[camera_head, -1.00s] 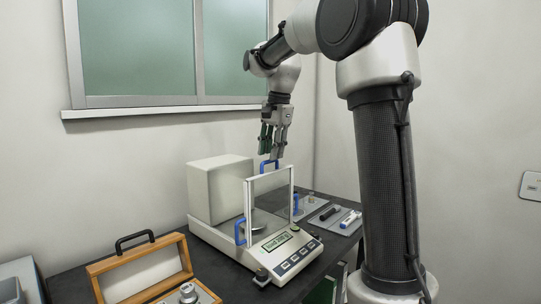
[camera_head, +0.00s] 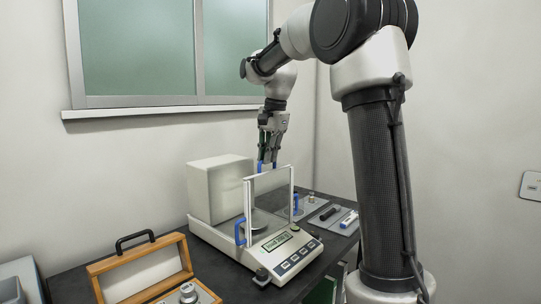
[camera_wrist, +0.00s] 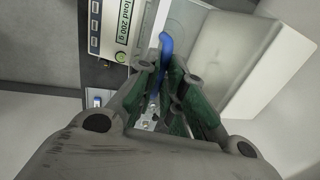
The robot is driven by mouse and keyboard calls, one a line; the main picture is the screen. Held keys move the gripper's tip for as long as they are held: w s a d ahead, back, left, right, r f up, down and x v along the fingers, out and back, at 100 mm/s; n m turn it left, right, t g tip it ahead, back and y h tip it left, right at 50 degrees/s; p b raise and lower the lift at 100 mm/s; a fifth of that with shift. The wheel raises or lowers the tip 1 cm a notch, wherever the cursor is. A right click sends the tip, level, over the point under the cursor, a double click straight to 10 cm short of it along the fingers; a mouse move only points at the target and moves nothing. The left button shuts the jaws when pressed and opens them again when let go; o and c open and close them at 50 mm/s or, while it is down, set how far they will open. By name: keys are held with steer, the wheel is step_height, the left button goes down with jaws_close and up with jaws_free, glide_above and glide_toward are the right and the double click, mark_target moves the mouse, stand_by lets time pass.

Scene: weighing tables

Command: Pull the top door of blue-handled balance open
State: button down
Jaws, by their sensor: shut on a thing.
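The balance (camera_head: 262,257) stands on the dark table, with a glass draft shield (camera_head: 270,188) at its front and a white housing block behind. One blue handle (camera_head: 240,231) is on its left side and another (camera_head: 295,204) on its right. My gripper (camera_head: 267,163) points down above the back of the shield and is shut on the blue handle of the top door (camera_head: 260,168). In the wrist view, the blue handle (camera_wrist: 166,45) sticks out between the closed fingers. The fingers hide part of it. The balance display (camera_wrist: 126,38) also shows there.
An open wooden weight box (camera_head: 140,262) with metal weights stands on the left. A tray (camera_head: 333,219) with small tools lies right of the balance. The window sill (camera_head: 160,112) and wall are behind. Space above the balance is free.

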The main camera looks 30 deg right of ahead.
glide_above(237, 163)
steer(key=s, duration=0.2)
steer(key=shift+w, duration=0.25)
steer(key=c, duration=1.5)
jaws_free()
steer(key=r, duration=0.4)
steer(key=s+r, duration=0.1)
steer(key=r, duration=0.3)
steer(key=s+d+r, duration=0.1)
steer(key=r, duration=0.2)
steer(key=shift+s+r, duration=0.15)
steer(key=shift+r, duration=0.25)
